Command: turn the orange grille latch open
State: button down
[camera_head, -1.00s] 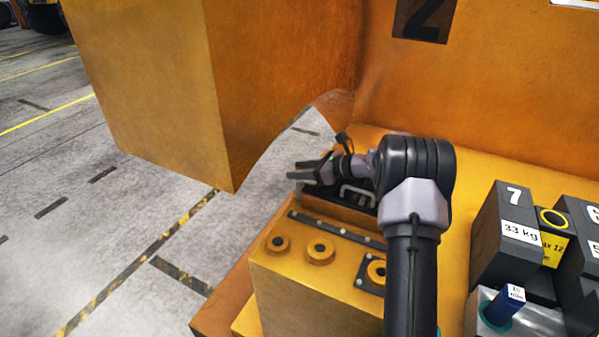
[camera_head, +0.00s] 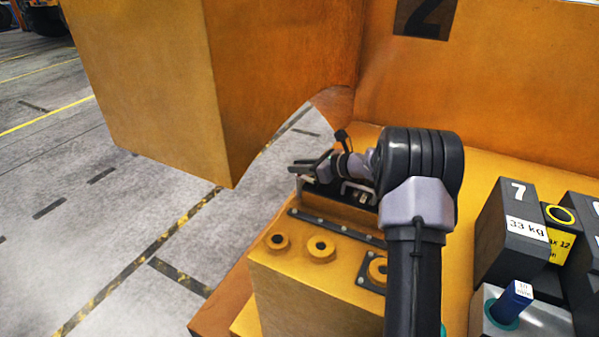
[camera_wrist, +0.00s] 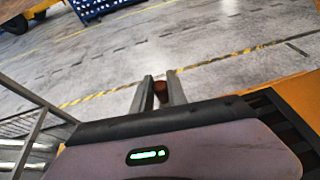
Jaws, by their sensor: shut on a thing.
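My gripper (camera_head: 293,166) reaches out to the left over the far end of the yellow casting block in the head view. In the wrist view its two fingers (camera_wrist: 159,92) are shut on a small red-brown piece, which I take to be the orange grille latch (camera_wrist: 161,88). Only a small part of the latch shows between the fingers. In the head view the latch cannot be made out, and the gripper's angle does not show how far it is turned.
A large orange casting (camera_head: 270,90) hangs at the upper left. Dark weights (camera_head: 505,235) stand at the right. A metal railing (camera_wrist: 35,125) shows at the left in the wrist view.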

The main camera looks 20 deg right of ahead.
jog(key=m+h+b, duration=0.1)
jog(key=b, duration=0.2)
jog(key=f+m+t+h+b, duration=0.1)
jog(key=m+h+b, duration=0.1)
jog(key=b, duration=0.1)
jog(key=shift+a+t, duration=0.1)
jog(key=shift+t, duration=0.2)
jog(key=m+h+b, duration=0.2)
jog(key=h, duration=0.1)
jog(key=shift+r, duration=0.3)
jog(key=shift+r+m+h, duration=0.1)
jog(key=shift+m+h, duration=1.4)
jog(key=c, duration=1.3)
grip_release()
jog(key=shift+r, duration=0.1)
jog(key=shift+s, duration=0.1)
